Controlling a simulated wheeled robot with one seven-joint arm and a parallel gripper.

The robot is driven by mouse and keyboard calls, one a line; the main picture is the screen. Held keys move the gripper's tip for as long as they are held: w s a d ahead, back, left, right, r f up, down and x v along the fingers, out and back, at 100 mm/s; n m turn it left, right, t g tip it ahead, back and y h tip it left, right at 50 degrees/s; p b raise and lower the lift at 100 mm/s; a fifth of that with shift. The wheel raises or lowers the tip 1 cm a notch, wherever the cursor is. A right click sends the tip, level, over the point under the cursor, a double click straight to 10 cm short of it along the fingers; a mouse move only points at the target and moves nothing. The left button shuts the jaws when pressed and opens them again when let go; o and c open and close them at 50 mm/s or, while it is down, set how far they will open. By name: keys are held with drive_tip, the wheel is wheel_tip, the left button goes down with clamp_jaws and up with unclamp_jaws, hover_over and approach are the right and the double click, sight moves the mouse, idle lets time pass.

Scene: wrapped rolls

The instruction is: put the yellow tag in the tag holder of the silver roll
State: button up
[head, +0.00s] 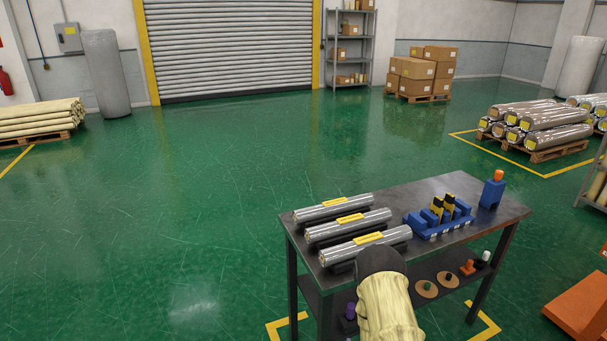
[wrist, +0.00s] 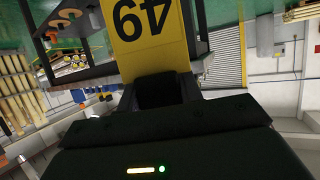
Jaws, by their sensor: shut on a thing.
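A yellow tag (wrist: 148,35) with large dark digits, upside down in the wrist view, is gripped in the dark jaws of my gripper (wrist: 158,92). The head view does not show the gripper or this tag; my pale-sleeved arm with its dark joint covers that area at the table's front. Three shiny silver rolls lie side by side on the table: a back one (head: 316,213), a middle one (head: 328,231) and a front one (head: 345,251). Each has a yellow strip on top, seemingly its tag holder. I cannot tell which roll the task means.
The dark table (head: 455,192) also bears a blue rack (head: 425,231) with yellow-and-black pieces and a blue block (head: 492,194) with an orange top. Small items sit on its lower shelf. An orange object (head: 580,312) stands at right. The green floor left of the table is clear.

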drive_tip(key=shift+s+f, duration=0.9)
drive_tip(key=f, duration=0.2)
drive_tip(key=s+f, duration=0.1)
drive_tip(key=f, duration=0.2)
drive_tip(key=shift+s+f, duration=0.25)
drive_tip(key=shift+f, duration=0.1)
drive_tip(key=shift+d, duration=0.1)
